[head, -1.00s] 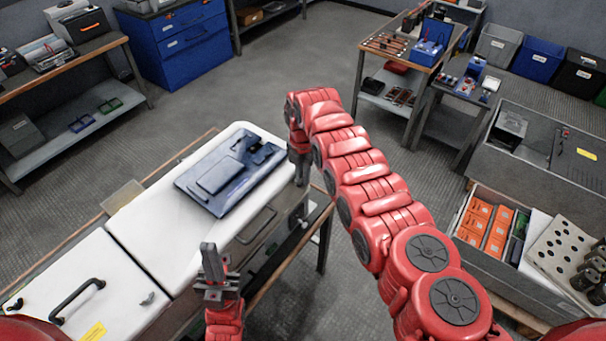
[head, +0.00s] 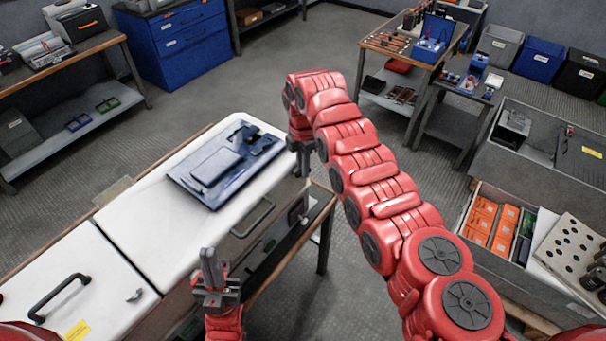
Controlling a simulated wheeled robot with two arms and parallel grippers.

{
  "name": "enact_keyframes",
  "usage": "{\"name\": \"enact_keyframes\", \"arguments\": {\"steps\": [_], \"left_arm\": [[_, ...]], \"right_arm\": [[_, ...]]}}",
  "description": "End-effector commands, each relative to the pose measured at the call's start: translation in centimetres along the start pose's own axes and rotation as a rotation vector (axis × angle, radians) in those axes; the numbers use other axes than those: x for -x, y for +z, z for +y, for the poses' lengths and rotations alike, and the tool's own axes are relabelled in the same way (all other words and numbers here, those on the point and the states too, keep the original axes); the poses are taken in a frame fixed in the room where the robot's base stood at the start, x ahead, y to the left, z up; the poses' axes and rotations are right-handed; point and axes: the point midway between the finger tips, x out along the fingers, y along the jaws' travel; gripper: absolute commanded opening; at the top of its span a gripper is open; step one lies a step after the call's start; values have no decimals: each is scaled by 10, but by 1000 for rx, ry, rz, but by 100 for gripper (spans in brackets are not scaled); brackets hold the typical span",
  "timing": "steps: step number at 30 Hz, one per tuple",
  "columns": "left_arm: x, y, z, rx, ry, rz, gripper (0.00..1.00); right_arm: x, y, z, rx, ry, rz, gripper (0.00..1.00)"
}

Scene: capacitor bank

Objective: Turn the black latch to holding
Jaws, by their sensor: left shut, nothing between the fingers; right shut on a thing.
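My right gripper (head: 304,170) points down at the right end of a white cabinet (head: 140,235). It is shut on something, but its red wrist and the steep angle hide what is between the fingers. I cannot clearly make out the black latch; a small dark piece (head: 298,209) shows on the cabinet's side below that gripper. My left gripper (head: 209,262) points up in front of the cabinet's near side, shut and empty, apart from the cabinet's top.
A dark blue-grey panel (head: 205,165) lies on the cabinet top. The near lid carries a black handle (head: 60,297) and a small grey catch (head: 134,295). An open drawer with orange boxes (head: 480,219) is at the right. Grey floor (head: 290,40) is clear beyond.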

Motion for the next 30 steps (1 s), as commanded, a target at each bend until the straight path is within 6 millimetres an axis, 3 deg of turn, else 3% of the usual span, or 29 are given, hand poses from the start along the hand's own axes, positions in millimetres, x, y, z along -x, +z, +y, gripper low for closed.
{"name": "enact_keyframes", "arguments": {"steps": [1, 12, 30], "left_arm": [[17, 3, 1, 0, 0, 0, 0], [66, 11, 3, 0, 0, 0, 0], [102, 17, 5, 0, 0, 0, 0]], "right_arm": [[-8, 0, 1, -43, 5, -2, 0], [-6, 0, 1, -395, 3, -1, 0], [0, -1, 1, -931, 4, 1, 0]]}}
